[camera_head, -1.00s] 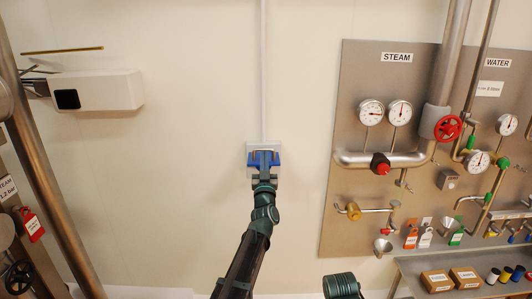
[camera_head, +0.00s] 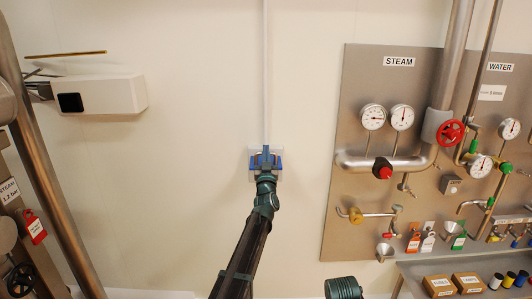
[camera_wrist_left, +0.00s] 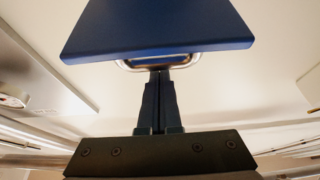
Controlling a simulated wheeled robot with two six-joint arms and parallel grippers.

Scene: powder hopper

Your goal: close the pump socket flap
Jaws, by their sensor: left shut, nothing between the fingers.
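The pump socket is a pale box (camera_head: 280,177) on the wall, with a blue flap (camera_head: 277,160) at its front. In the left wrist view the blue flap (camera_wrist_left: 160,28) fills the top, its lower edge towards me, with a metal loop handle (camera_wrist_left: 158,63) under that edge. My left gripper (camera_head: 266,151) is in front of the flap and hides its middle. In the left wrist view its fingers (camera_wrist_left: 159,75) are together and empty, tips at the loop; I cannot tell whether they touch it. How far the flap stands open is unclear. My right gripper is not in view.
A vertical conduit (camera_head: 265,75) runs up the wall from the socket. A white box (camera_head: 115,93) is on the wall at the left. A steel panel (camera_head: 345,220) with gauges, pipes and valves stands at the right, above a shelf. The wall between is clear.

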